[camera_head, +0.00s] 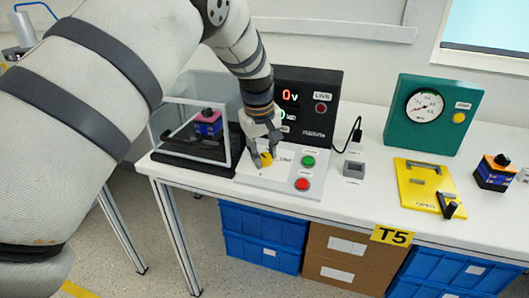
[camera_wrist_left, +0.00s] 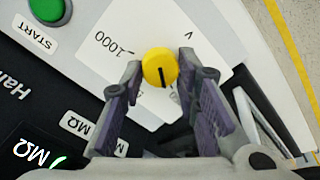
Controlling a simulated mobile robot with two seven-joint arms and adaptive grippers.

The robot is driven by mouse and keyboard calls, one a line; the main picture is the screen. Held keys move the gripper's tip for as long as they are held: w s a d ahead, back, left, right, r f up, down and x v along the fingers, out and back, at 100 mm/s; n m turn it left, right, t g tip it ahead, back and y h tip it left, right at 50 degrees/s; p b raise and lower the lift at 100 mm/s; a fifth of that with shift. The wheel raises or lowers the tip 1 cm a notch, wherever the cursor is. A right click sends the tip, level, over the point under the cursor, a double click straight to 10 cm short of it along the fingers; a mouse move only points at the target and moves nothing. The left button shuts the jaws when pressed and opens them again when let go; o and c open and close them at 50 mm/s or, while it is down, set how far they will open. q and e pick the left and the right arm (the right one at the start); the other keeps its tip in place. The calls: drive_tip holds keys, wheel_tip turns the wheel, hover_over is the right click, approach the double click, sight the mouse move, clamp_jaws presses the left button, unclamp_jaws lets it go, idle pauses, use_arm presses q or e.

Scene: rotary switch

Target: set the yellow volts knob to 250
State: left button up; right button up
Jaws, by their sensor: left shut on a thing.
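The yellow volts knob (camera_head: 265,159) sits on the light sloping panel of the tester, and it also shows in the left wrist view (camera_wrist_left: 160,68). My left gripper (camera_head: 262,158) comes down from above with a fingertip on each side of the knob and is shut on it. In the wrist view the knob's dark pointer line runs toward the bottom of the picture. The printed 1000 shows to the upper left of the knob; the fingers hide other scale marks, and I cannot read 250. My right gripper is not in view.
A green button (camera_head: 308,161) and a red button (camera_head: 302,184) are right of the knob. A black display unit (camera_head: 325,95) reading 0 V stands behind. A clear-walled box (camera_head: 160,132) is close on the left. A teal gauge box (camera_head: 460,92) stands farther right.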

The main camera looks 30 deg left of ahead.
use_arm(q)
drive_tip(key=shift+s+f+n, duration=0.1)
drive_tip(key=shift+f+n, duration=0.05)
drive_tip(key=shift+n, duration=1.15)
drive_tip(key=o, duration=1.2)
drive_tip(key=shift+c, duration=0.2)
drive_tip(key=shift+r, duration=0.4)
drive_tip(key=v, duration=1.1)
drive_tip(key=shift+r, duration=0.15)
